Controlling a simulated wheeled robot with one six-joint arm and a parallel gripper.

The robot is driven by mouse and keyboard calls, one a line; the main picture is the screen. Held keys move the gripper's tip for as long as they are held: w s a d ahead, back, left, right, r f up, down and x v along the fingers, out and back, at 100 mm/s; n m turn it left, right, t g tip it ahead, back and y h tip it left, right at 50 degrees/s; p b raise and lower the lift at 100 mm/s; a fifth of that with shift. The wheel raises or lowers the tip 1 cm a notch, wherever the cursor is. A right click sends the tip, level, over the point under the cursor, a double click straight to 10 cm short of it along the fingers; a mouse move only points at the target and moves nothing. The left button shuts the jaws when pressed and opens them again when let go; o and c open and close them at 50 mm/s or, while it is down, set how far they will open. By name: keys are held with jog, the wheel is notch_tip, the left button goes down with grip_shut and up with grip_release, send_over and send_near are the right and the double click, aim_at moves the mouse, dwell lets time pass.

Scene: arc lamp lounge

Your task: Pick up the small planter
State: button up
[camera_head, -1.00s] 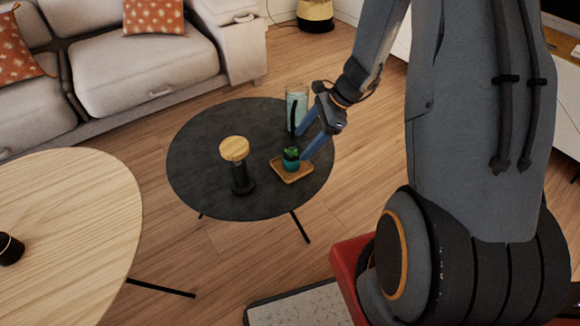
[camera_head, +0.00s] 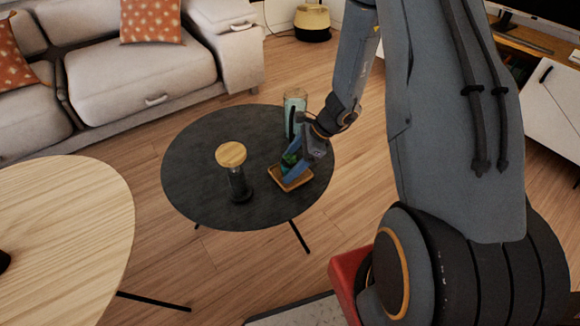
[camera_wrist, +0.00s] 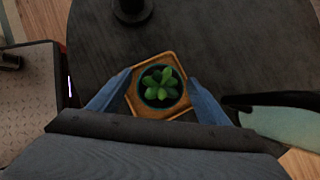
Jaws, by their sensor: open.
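The small planter (camera_wrist: 160,87) holds a green succulent in a dark teal pot. It stands on a square wooden tray (camera_wrist: 137,104) on the dark round table, seen from above in the wrist view. In the head view the planter (camera_head: 289,159) is partly hidden by my gripper (camera_head: 292,168). In the wrist view my gripper (camera_wrist: 156,88) is open, with one blue finger on each side of the planter. I cannot tell whether either finger touches the pot.
A light wooden table (camera_head: 65,220) stands at the left, a sofa (camera_head: 150,65) behind.

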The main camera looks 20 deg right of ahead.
jog(key=c, duration=1.3)
